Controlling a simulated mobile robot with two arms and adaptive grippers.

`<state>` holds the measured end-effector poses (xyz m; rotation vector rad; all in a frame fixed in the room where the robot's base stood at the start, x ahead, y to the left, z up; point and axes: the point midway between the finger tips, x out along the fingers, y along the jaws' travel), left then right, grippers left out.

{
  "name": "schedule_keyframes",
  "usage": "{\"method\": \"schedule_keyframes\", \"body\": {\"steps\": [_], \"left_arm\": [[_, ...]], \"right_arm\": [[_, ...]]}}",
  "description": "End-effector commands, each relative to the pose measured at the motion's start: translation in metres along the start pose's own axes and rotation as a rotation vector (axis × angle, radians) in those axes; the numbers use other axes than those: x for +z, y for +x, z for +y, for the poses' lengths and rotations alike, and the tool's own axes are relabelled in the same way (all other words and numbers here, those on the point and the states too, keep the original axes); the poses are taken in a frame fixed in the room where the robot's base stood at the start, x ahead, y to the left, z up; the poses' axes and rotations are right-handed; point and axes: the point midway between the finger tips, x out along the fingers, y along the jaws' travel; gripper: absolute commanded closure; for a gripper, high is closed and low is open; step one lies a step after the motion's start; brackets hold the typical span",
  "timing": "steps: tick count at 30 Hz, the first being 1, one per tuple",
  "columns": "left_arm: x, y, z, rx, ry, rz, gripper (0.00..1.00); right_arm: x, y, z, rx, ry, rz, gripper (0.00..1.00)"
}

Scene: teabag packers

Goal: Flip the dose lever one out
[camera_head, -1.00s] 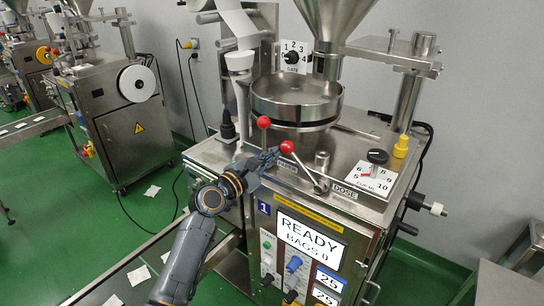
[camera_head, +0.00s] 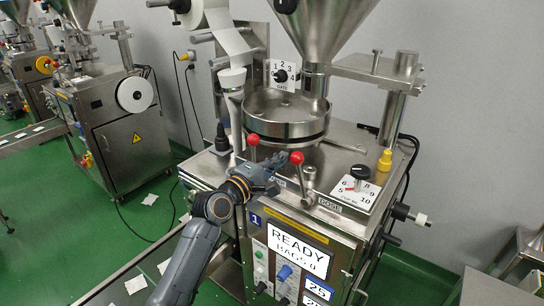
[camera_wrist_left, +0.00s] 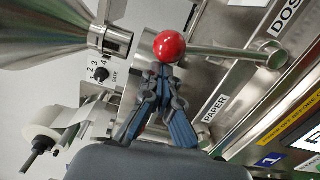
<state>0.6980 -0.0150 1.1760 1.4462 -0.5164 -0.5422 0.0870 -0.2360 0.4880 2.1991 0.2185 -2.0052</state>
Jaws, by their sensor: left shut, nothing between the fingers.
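The dose lever, a steel rod with a red ball knob (camera_head: 297,158), stands at the DOSE label on the machine top, tilted slightly left. In the left wrist view its red ball (camera_wrist_left: 169,46) is just ahead of my fingertips, and its rod runs right to the pivot. My left gripper (camera_head: 283,159) is shut and empty, close to the left of the ball. It also shows in the left wrist view (camera_wrist_left: 161,72), its tips at the lower edge of the ball. I cannot tell whether they touch. My right gripper is not in view.
A second red-knobbed lever (camera_head: 253,139), by the PAPER label, stands behind my left gripper. The steel bowl (camera_head: 287,119) and hopper are behind it. A dial plate (camera_head: 357,190) is to the right. The display (camera_head: 298,247) reads READY, BAGS 0.

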Motion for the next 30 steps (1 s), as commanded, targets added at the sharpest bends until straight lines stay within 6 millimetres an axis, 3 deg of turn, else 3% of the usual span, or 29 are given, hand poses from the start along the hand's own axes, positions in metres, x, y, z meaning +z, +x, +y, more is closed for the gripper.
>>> {"method": "schedule_keyframes", "body": {"steps": [3,12,30], "left_arm": [[0.014,0.001,0.008,-0.006,0.089,-0.001,1.00],[0.035,0.002,0.012,-0.014,0.247,0.000,1.00],[0.045,0.003,0.010,-0.018,0.305,-0.002,1.00]], "right_arm": [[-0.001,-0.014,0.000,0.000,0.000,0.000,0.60],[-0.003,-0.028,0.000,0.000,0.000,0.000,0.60],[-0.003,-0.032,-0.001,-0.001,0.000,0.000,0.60]]}}
